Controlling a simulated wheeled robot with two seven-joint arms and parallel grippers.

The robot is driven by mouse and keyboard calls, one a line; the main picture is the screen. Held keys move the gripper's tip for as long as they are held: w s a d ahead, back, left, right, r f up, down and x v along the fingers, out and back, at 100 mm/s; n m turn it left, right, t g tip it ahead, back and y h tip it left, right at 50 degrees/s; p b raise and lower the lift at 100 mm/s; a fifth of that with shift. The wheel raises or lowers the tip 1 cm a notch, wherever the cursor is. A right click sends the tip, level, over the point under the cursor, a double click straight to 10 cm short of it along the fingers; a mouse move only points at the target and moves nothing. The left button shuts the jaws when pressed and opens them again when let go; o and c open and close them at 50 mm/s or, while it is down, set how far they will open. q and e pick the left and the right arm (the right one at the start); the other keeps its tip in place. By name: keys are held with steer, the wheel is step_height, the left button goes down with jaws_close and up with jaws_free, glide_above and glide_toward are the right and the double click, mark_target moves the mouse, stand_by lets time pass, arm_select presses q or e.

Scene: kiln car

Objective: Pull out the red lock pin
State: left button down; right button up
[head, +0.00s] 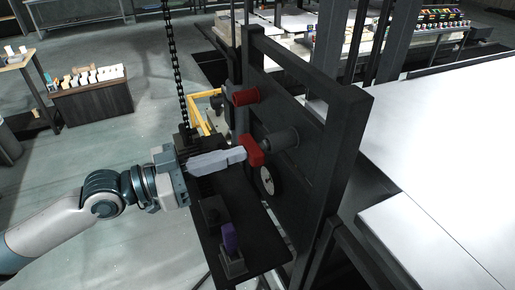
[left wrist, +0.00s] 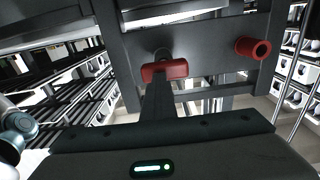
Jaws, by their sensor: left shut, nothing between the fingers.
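A red crossbar handle (head: 253,150), which looks like the lock pin's, sits in front of a grey cylinder (head: 282,139) on the dark upright panel. The handle also shows in the left wrist view (left wrist: 165,71), straight beyond the fingers. My left gripper (head: 243,154) comes from the left with its fingers shut and empty, their tips right at the handle. I cannot tell whether they touch it. A hollow red cylinder (head: 245,95) sticks out of the panel farther back; it is at the upper right in the left wrist view (left wrist: 253,47). My right gripper is not seen.
A round gauge (head: 267,181) is on the panel below the handle. A chain (head: 174,60) hangs behind the gripper. A yellow frame (head: 205,110) stands beyond.

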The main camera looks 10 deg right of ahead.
arm_select(q)
steer(key=shift+w+f, duration=0.1)
steer(key=shift+f, duration=0.3)
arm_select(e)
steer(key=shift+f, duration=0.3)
arm_select(q)
steer(key=c, duration=2)
jaws_free()
steer(key=shift+w, duration=0.1)
steer(key=shift+c, duration=0.2)
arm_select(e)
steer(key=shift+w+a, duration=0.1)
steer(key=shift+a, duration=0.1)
arm_select(q)
steer(key=shift+a+b, duration=0.1)
steer(key=shift+b, duration=0.2)
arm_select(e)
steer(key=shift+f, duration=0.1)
